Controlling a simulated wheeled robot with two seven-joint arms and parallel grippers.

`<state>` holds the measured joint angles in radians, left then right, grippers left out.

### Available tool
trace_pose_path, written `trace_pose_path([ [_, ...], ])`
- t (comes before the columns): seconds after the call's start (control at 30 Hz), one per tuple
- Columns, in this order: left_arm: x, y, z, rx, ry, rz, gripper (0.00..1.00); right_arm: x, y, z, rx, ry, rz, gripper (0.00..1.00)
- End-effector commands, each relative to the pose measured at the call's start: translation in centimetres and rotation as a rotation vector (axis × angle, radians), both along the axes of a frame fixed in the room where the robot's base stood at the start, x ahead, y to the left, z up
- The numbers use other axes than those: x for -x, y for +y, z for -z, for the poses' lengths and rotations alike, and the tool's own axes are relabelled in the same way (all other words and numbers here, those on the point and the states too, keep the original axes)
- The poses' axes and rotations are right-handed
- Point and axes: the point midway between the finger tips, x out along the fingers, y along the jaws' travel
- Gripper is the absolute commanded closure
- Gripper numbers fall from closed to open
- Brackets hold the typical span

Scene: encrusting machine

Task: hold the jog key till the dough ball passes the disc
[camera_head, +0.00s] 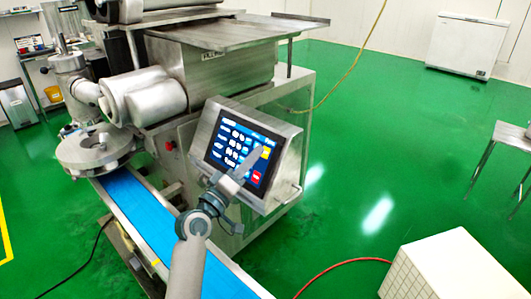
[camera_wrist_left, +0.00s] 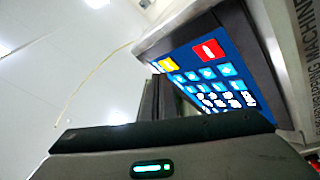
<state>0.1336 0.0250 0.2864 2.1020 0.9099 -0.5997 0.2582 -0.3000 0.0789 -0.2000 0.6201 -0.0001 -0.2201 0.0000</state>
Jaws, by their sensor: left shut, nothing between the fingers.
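The touch panel (camera_head: 243,148) on the machine's tilted box shows several white and blue keys, a yellow key (camera_head: 266,152) at its right edge and a red key (camera_head: 257,177) below. In the left wrist view the yellow key (camera_wrist_left: 168,64) and red key (camera_wrist_left: 208,50) also show. My left gripper (camera_head: 254,160) is shut and empty, its tips by the yellow key. I cannot tell whether they touch the screen. The fingers (camera_wrist_left: 155,103) cover part of the panel in the wrist view. A round metal disc housing (camera_head: 93,152) stands over the belt. I see no dough ball.
A blue conveyor belt (camera_head: 140,205) runs from under the disc housing toward the front, passing behind my left arm. A metal tray (camera_head: 235,27) overhangs the machine. A white box (camera_head: 445,268) stands at front right. A red hose (camera_head: 340,264) lies on the green floor.

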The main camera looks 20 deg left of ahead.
Motion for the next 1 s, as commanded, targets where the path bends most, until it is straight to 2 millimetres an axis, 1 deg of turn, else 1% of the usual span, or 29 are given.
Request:
trace_pose_path([
  [0.5, -0.67, -0.24, 0.43, 0.0, 0.001, 0.001, 1.0, 0.02, 0.08, 0.23, -0.001, 0.0, 0.0, 0.69],
  [1.0, -0.75, -0.27, 0.46, 0.0, 0.0, 0.0, 1.0, 0.02, -0.15, 0.24, 0.001, 0.0, -0.001, 0.69],
])
